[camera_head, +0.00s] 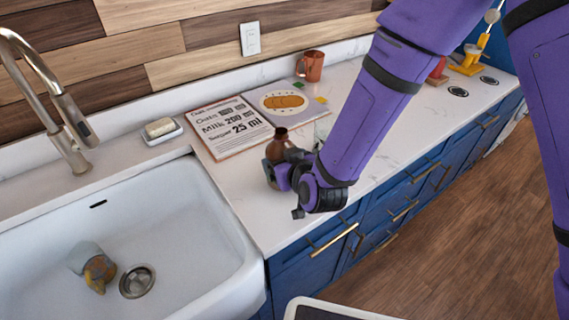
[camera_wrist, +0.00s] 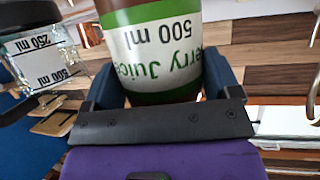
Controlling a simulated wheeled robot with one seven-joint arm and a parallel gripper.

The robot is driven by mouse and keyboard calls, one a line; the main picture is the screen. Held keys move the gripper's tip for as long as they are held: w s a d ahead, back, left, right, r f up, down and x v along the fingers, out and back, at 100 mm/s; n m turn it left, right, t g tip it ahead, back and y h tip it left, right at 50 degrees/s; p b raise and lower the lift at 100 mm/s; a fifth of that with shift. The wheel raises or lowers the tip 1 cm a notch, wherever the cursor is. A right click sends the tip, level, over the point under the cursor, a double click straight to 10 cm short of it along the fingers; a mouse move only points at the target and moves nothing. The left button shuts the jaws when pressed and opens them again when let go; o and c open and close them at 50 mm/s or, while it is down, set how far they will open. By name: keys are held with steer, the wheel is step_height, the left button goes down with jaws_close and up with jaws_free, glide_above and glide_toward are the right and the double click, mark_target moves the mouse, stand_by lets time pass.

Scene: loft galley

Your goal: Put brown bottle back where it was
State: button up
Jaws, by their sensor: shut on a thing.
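The brown bottle (camera_head: 280,142) is in my gripper (camera_head: 283,168), over the counter just right of the sink in the head view. Its lower part is hidden by the gripper. In the wrist view the bottle (camera_wrist: 155,45) stands between the two blue fingers of my gripper (camera_wrist: 160,88), which press on its sides. Its white and green label reads "erry Juice" and "500 ml", upside down in that picture. I cannot tell whether the bottle's base touches the counter.
A brown mug (camera_head: 312,66) stands at the wall. A clear measuring jar (camera_wrist: 45,62) is close beside the bottle.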

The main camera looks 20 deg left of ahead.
steer(key=shift+f, duration=0.45)
steer(key=o, duration=1.3)
steer(key=shift+f, duration=0.15)
steer(key=shift+c, duration=0.2)
steer(key=shift+r, duration=0.2)
